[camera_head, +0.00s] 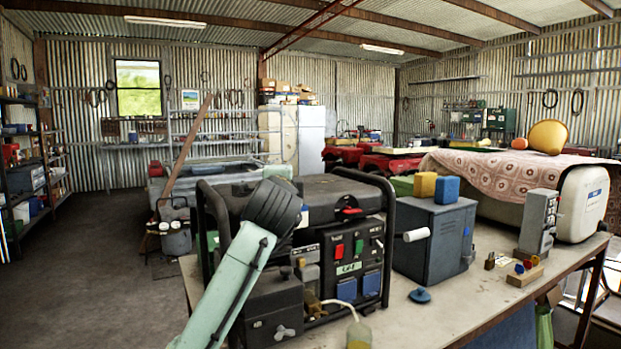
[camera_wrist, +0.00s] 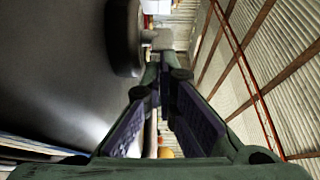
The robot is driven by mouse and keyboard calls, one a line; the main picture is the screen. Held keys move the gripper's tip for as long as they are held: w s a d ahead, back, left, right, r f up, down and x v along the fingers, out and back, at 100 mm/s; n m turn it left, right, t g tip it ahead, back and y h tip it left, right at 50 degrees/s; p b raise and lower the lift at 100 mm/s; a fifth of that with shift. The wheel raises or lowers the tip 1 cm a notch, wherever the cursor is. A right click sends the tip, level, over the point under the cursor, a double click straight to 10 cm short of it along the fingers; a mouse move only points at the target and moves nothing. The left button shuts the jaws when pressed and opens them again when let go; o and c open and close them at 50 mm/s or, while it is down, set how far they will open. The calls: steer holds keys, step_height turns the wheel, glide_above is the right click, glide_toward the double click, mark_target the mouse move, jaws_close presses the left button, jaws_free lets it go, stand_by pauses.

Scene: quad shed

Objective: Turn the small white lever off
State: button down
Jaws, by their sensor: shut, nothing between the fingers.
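A small white lever (camera_head: 416,234) sticks out from the left side of a dark grey metal box (camera_head: 428,255) on the workbench, in the head view. It looks roughly level. My gripper (camera_wrist: 166,70) shows in the wrist view with its two dark fingers meeting at the tips, shut and empty. Just beyond the tips are a dark rounded part (camera_wrist: 123,38) and a pale grey block (camera_wrist: 161,39); I cannot tell whether either belongs to the lever. In the head view my gripper is hidden, with only my pale green arm showing in front of the generator.
A black-framed generator (camera_head: 340,250) with red and green switches stands left of the grey box. Yellow (camera_head: 425,185) and blue (camera_head: 446,190) blocks sit on the box. A grey switch unit (camera_head: 538,222) stands farther right. The workbench (camera_head: 445,310) has free room at the front.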

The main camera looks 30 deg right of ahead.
steer(key=shift+a, duration=0.4)
steer(key=shift+w+a+p, duration=0.2)
steer(key=shift+a+p, duration=0.25)
steer(key=shift+a, duration=0.5)
